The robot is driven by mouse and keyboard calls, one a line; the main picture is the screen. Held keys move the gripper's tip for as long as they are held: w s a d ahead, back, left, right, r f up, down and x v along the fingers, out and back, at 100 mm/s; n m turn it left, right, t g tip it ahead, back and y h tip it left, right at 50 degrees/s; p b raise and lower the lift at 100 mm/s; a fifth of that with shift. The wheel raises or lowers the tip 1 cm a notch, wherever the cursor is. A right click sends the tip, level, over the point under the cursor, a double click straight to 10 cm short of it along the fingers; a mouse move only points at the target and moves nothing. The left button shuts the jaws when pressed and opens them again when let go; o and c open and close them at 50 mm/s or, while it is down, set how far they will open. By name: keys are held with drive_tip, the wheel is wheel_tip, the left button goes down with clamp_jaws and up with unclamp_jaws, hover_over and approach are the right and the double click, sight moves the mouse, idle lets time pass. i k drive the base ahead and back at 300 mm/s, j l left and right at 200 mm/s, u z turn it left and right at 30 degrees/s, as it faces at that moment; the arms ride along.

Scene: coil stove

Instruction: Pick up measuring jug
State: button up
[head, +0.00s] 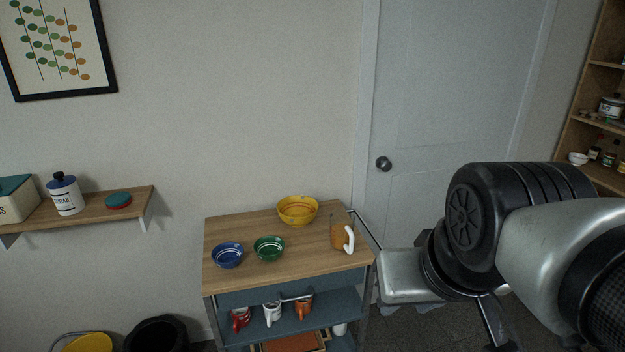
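The measuring jug (337,236) stands upright near the right edge of the wooden top of a small cart (304,261). It looks clear, with the brown wood showing through it, and has a white handle on its right side. My arm fills the right of the head view, to the right of the jug and apart from it in the picture. My gripper is mostly hidden by my arm links; only thin dark parts (494,322) show low down, and its opening cannot be made out.
A yellow bowl (297,221), a green bowl (269,255) and a blue bowl (228,262) share the cart top. A metal rail (366,229) runs along its right end. Mugs (272,313) sit on the shelf below. A closed door (440,130) stands behind.

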sight(342, 221)
drive_tip(key=i+l+u, duration=0.45)
drive_tip(key=i+l, duration=0.6)
drive_tip(key=i, duration=0.1)
